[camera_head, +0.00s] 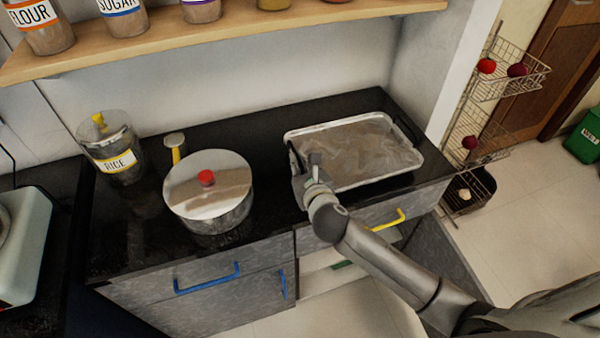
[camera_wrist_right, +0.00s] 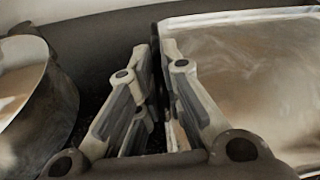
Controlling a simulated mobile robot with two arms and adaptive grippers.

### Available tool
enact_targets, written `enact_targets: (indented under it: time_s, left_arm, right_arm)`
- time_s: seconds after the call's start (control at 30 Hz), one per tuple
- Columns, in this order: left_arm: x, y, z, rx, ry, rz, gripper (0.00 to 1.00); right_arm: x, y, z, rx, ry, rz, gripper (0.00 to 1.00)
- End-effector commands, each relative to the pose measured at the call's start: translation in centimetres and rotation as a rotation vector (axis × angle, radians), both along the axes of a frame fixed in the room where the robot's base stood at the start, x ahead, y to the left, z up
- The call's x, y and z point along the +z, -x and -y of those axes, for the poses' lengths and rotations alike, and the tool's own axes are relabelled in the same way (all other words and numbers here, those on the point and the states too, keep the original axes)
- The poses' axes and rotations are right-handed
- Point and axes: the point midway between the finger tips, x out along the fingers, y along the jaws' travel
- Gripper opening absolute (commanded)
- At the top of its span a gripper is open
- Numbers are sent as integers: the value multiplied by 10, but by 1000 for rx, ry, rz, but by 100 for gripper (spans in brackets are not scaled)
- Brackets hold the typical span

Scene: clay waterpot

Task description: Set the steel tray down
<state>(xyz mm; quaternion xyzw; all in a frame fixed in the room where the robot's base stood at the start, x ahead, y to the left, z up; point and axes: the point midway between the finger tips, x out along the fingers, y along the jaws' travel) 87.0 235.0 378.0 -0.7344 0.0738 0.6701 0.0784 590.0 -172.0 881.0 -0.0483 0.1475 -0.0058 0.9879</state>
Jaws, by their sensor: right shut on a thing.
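The steel tray (camera_head: 408,165) is a shallow rectangular pan with a pale rim and a brownish, reflective inside. It is over the right end of the black counter, roughly level; I cannot tell whether its underside touches the counter. My right gripper (camera_head: 297,165) is at the tray's left side, shut on its edge. In the right wrist view, the fingers (camera_wrist_right: 158,65) stand close together beside the tray (camera_wrist_right: 245,75), and the gripped edge is mostly hidden between them. My left gripper is not in view.
A lidded pot (camera_head: 210,190) with a red knob stands left of the tray on the counter (camera_head: 255,140). A rice jar (camera_head: 112,150) is farther left. A wooden shelf (camera_head: 230,35) with jars overhangs the back. A wire rack (camera_head: 475,110) stands beyond the counter's right end.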

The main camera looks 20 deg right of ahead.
Motion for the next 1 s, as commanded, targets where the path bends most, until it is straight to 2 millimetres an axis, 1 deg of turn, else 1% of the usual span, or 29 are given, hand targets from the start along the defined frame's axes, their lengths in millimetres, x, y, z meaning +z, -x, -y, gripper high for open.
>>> enact_targets:
  time_s: [0.03, 0.1, 0.17, 0.57, 0.6, 0.73, 1.0]
  left_arm:
    - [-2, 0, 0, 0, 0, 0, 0]
    - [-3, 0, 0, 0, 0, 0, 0]
    - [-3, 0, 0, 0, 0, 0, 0]
    - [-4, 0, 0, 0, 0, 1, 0]
    - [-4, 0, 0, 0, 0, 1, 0]
    - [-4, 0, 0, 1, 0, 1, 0]
    - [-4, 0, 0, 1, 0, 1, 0]
  right_arm:
    - [-10, 1, 0, -1, 1, -2, 0]
    - [-20, 2, 0, 0, 2, -3, 0]
    - [-24, 1, 0, 0, 2, -1, 0]
    - [-29, 1, 0, 2, 5, 2, 0]
    - [-30, 2, 0, 0, 1, -2, 14]
    - [-30, 2, 0, 0, 1, -2, 30]
    - [-30, 2, 0, 0, 1, -3, 30]
